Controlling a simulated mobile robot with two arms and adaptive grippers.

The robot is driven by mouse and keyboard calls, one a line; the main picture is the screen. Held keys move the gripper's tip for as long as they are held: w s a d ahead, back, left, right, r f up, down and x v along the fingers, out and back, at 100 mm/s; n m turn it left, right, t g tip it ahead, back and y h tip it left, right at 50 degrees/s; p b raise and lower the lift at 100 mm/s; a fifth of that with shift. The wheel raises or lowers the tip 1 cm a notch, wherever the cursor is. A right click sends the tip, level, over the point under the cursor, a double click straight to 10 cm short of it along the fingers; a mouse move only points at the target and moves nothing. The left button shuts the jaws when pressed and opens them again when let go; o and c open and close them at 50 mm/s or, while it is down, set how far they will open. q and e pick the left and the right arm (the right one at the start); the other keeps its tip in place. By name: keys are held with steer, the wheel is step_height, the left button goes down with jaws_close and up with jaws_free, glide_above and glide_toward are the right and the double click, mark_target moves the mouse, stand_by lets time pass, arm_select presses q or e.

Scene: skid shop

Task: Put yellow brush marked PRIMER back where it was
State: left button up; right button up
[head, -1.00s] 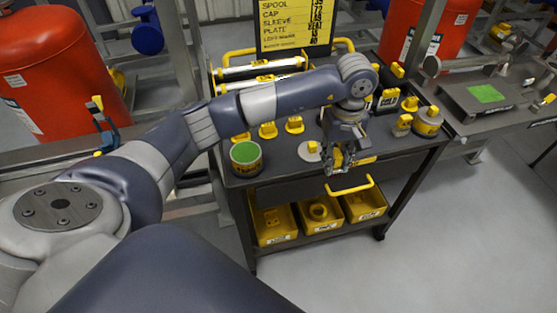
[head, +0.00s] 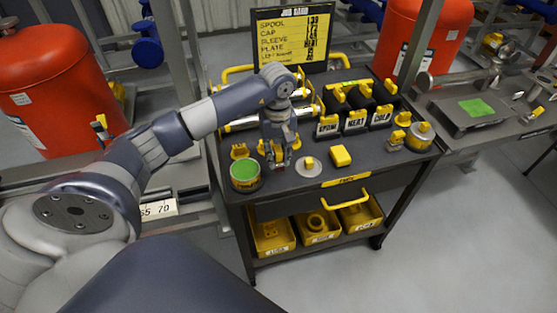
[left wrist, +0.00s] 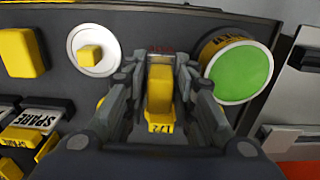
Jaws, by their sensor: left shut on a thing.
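My left gripper (head: 278,162) is over the cart top, between the green-topped tin (head: 245,174) and the white disc (head: 308,167) with a yellow knob. In the left wrist view the gripper (left wrist: 160,68) is shut on a yellow piece (left wrist: 159,88) whose near end bears a small mark like "L72". The word PRIMER is not readable on any yellow thing, so I cannot tell whether this is the brush. The fingers hide part of the piece, and I cannot tell whether it touches the cart top. My right gripper is not in view.
A yellow block (head: 341,155) lies right of the disc. Black holders with SPARE, HEAT and COLD labels (head: 355,122) stand behind it. A small yellow piece (head: 239,151) stands behind the tin. Yellow bins (head: 272,238) are on the lower shelf.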

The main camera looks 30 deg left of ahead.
mark_target(278, 164)
arm_select(q)
step_height(278, 164, down, 3)
steer(key=shift+d+f+p, duration=0.1)
steer(key=shift+f+p, duration=0.1)
steer(key=shift+p, duration=0.2)
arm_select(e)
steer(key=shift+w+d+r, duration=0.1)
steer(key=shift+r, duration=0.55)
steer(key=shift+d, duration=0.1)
arm_select(q)
steer(key=shift+f, duration=0.2)
steer(key=o, duration=1)
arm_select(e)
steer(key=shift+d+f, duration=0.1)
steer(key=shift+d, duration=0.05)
arm_select(q)
steer(key=shift+r, duration=0.1)
